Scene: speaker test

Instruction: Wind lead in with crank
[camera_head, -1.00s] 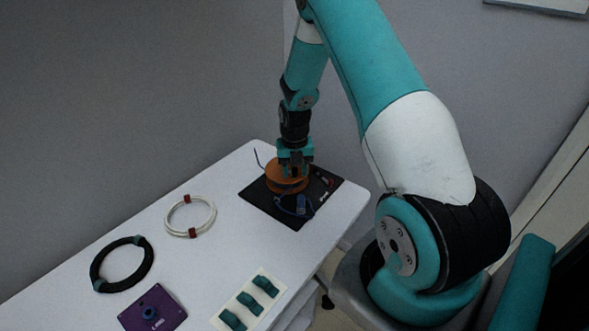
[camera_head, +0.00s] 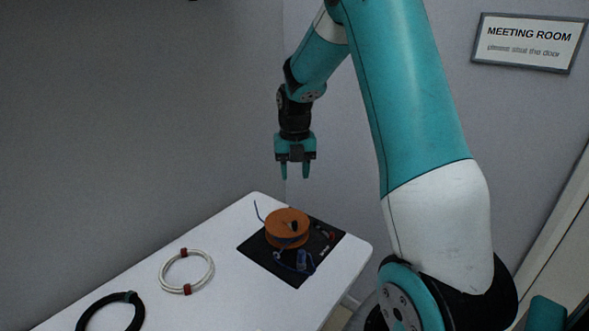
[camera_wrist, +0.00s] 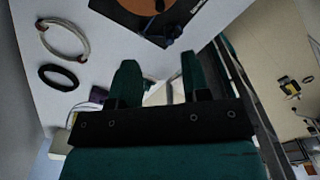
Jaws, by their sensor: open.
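The orange reel (camera_head: 287,222) sits on a black base plate (camera_head: 264,258) at the table's far right corner. A small dark knob (camera_head: 294,226), apparently the crank handle, shows on the reel. Blue lead (camera_head: 283,262) lies on the plate by a blue piece (camera_head: 301,258), and a blue end sticks up left of the reel. My gripper (camera_head: 295,176) points down above the reel, well clear of it, open and empty. The wrist view shows the reel (camera_wrist: 130,4) cut off at the top, beyond my open fingers (camera_wrist: 159,62).
A white coil with red ties (camera_head: 164,282) and a black coil (camera_head: 84,318) lie left on the white table (camera_head: 250,305). A grey wall stands behind; a meeting room sign (camera_head: 528,43) hangs at right.

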